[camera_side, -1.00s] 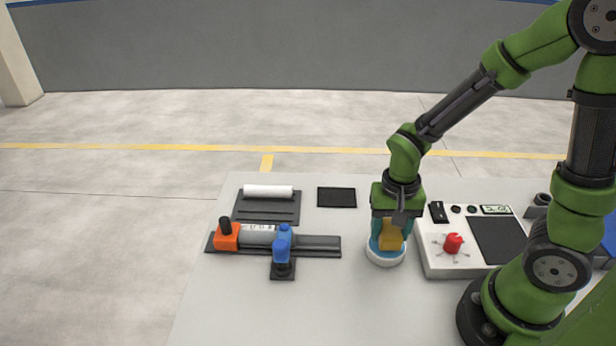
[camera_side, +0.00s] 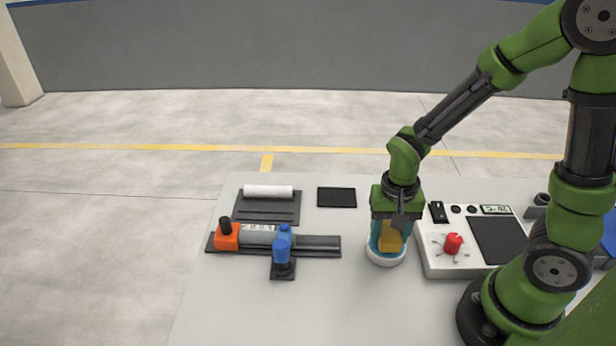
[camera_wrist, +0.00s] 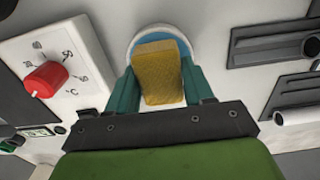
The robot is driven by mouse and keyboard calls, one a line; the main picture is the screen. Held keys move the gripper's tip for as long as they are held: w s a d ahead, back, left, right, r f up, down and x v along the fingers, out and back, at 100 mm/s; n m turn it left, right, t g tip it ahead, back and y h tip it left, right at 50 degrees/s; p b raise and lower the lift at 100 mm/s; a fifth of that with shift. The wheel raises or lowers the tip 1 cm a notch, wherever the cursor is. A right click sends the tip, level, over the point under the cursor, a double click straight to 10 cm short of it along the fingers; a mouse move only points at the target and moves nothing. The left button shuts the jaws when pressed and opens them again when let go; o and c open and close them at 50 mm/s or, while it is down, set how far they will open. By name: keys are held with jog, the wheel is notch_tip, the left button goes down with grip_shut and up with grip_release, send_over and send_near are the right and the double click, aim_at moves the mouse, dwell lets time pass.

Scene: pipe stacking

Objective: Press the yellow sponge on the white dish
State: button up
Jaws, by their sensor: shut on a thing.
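The yellow sponge (camera_side: 390,238) is held between the teal fingers of my gripper (camera_side: 387,243). The white dish (camera_side: 385,259) sits on the table right under it, with a blue inside showing. In the wrist view the sponge (camera_wrist: 160,72) is between the two fingers of my gripper (camera_wrist: 160,82), and the dish's rim (camera_wrist: 150,30) curves around its far end. The sponge's lower end is at or within the dish. Whether it presses on the dish's bottom cannot be told.
A white box with a red knob (camera_side: 453,243) stands close on the right of the dish. On the left are a rail with an orange clamp (camera_side: 227,236) and a blue clamp (camera_side: 283,244), a white roll (camera_side: 268,191) and a black pad (camera_side: 336,197). The table front is clear.

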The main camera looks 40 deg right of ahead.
aim_at(390, 230)
jog(key=shift+f, duration=0.45)
dwell(1.1)
jog(key=shift+r, duration=3.5)
